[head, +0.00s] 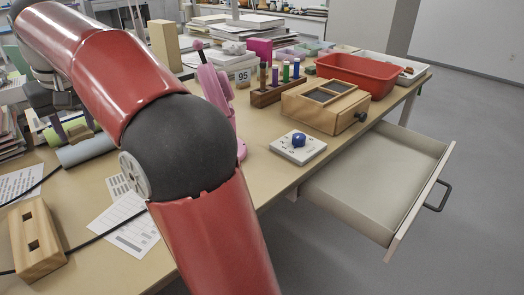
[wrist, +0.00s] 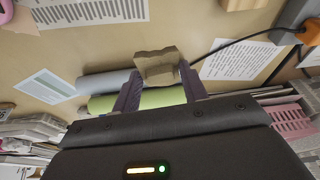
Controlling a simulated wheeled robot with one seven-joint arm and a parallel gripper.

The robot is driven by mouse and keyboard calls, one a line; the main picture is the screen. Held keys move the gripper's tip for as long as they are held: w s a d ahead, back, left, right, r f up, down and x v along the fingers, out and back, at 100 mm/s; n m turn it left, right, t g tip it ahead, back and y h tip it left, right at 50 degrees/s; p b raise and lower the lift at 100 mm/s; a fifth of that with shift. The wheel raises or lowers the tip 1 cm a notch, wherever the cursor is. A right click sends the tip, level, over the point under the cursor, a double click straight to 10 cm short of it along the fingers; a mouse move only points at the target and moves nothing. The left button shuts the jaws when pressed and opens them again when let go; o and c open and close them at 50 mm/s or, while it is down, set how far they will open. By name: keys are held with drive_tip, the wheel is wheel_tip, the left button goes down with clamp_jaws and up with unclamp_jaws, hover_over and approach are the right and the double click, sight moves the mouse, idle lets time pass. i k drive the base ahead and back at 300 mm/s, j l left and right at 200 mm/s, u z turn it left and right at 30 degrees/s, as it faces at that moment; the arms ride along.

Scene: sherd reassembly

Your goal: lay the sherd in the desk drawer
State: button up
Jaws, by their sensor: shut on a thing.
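A tan-brown sherd (wrist: 157,66) with an uneven edge is held between the two dark fingers of my gripper (wrist: 160,80) in the wrist view. My gripper is shut on it, above a grey roll and a green roll on the desk. In the head view my gripper is at the far left, partly behind my red arm, and the sherd is hard to make out there. The desk drawer (head: 365,188) is pulled out at the right side of the desk. Its visible floor is empty, and it is far to the right of my gripper.
The grey roll (head: 88,150) and papers (head: 130,225) lie on the desk (head: 105,265). A pink stand (head: 215,88), a white block with a blue knob (head: 298,147), a wooden box (head: 325,108) and a red tray (head: 357,75) stand between there and the drawer. A wooden block (head: 36,238) is at front left.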

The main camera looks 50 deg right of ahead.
sight(383, 176)
drive_tip(key=k+l+u, duration=0.1)
drive_tip(key=u, duration=0.3)
drive_tip(key=k+l+u, duration=0.2)
drive_tip(key=u, duration=0.15)
drive_tip(key=k+l+u, duration=0.1)
drive_tip(key=u, duration=0.3)
drive_tip(key=k+u, duration=0.2)
drive_tip(key=u, duration=0.15)
drive_tip(key=k+u, duration=0.3)
drive_tip(key=k, duration=0.6)
drive_tip(key=k+z, duration=0.2)
drive_tip(key=z, duration=0.15)
drive_tip(key=k+l+z, duration=0.1)
drive_tip(key=z, duration=0.3)
drive_tip(key=k+l+z, duration=0.15)
drive_tip(key=k+z, duration=0.2)
drive_tip(key=k+l+z, duration=0.2)
drive_tip(key=z, duration=0.65)
